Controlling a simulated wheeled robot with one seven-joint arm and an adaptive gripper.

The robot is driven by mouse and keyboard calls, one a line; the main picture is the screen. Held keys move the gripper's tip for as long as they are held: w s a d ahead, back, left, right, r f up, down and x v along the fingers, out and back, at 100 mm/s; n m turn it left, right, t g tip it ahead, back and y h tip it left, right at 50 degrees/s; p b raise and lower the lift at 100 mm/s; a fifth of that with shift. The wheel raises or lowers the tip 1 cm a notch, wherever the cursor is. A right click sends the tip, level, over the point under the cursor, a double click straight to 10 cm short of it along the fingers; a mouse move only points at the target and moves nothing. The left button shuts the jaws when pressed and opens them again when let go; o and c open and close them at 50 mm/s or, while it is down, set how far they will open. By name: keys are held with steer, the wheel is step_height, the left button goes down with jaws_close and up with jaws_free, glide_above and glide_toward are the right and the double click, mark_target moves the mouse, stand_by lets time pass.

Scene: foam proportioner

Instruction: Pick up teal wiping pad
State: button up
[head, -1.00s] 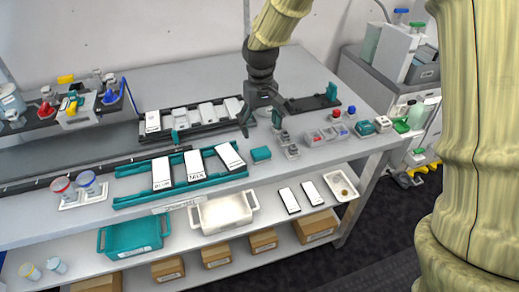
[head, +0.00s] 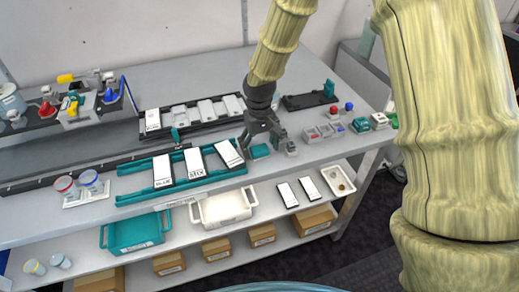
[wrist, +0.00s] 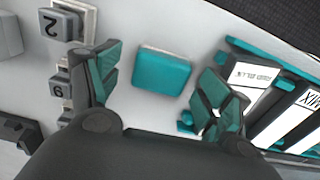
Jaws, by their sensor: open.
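The teal wiping pad (head: 260,151) lies flat on the bench, just right of the teal rack of labelled plates. In the wrist view the teal wiping pad (wrist: 162,71) lies ahead, between my two finger tips and a little beyond them. My gripper (head: 265,147) is right over the pad in the head view, pointing down. In the wrist view my gripper (wrist: 160,85) is open, one finger on each side of the pad, with nothing held. I cannot tell the exact height above the bench.
The teal rack (head: 133,198) holding white plates stands close to the right finger in the wrist view. Numbered grey blocks (wrist: 65,25) stand close to the left finger. A black rack (head: 190,125) lies behind. Small coloured parts (head: 325,132) stand to the right.

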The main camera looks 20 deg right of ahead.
steer(key=shift+f, duration=0.65)
steer(key=c, duration=1.2)
steer(key=shift+r, duration=0.1)
steer(key=shift+r+b, duration=0.4)
steer(key=shift+r, duration=0.4)
steer(key=shift+r+b, duration=0.35)
steer(key=shift+r, duration=0.55)
steer(key=s+b, duration=0.1)
steer(key=s, duration=0.4)
steer(key=s+d+r+b, duration=0.1)
steer(key=s, duration=0.4)
steer(key=s+b, duration=0.1)
steer(key=s, duration=0.5)
steer(key=shift+d+r, duration=0.15)
steer(key=shift+r, duration=0.1)
